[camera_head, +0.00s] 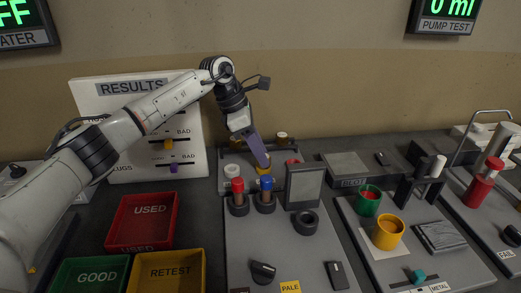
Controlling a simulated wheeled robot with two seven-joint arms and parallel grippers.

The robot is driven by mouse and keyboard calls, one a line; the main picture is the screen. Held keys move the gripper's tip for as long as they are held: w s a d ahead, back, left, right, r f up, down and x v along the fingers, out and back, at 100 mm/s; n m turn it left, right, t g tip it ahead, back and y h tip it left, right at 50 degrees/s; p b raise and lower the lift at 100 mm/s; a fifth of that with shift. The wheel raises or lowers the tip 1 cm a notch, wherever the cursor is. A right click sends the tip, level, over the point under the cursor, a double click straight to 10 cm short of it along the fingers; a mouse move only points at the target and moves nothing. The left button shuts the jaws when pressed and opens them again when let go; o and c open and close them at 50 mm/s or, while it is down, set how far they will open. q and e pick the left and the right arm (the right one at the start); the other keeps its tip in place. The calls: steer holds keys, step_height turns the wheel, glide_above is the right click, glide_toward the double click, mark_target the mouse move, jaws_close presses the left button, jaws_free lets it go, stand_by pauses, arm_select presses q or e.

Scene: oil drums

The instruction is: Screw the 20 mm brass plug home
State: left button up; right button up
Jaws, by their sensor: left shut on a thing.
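My left gripper (245,130) comes in from the upper left and reaches down over the back of the grey work mat. It is shut on a purple-grey bar (258,150), which tilts down to the right. The bar's lower end meets or overlaps a small yellow piece (264,170) behind the blue-capped bottle (265,192). I cannot tell whether this yellow piece is the brass plug, and any thread or hole is too small or hidden to see. My right gripper is not in view.
A red-capped bottle (237,190) and an upright grey-framed panel (304,187) stand close to the bar. Red (142,222), green (92,275) and yellow (166,272) bins lie at left. Cups, green (368,200) and yellow (388,232), stand at right. The mat's middle is mostly clear.

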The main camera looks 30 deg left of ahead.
arm_select(q)
steer(key=shift+r, duration=0.1)
steer(key=shift+w+r+m+g+p, duration=0.1)
steer(key=shift+m+g+p, duration=0.3)
steer(key=shift+m, duration=0.7)
steer(key=shift+d+r+m+h, duration=0.1)
steer(key=shift+m+h, duration=0.2)
steer(key=shift+m, duration=0.2)
steer(key=shift+c, duration=0.4)
steer(key=shift+d+m+g, duration=0.1)
steer(key=shift+m+g, duration=0.4)
steer(key=shift+m, duration=0.5)
jaws_close()
steer(key=shift+m+g, duration=0.3)
steer(key=shift+m, duration=0.3)
steer(key=o, duration=1.2)
jaws_free()
steer(key=shift+a, duration=0.25)
steer(key=shift+o, duration=0.2)
steer(key=shift+w, duration=0.1)
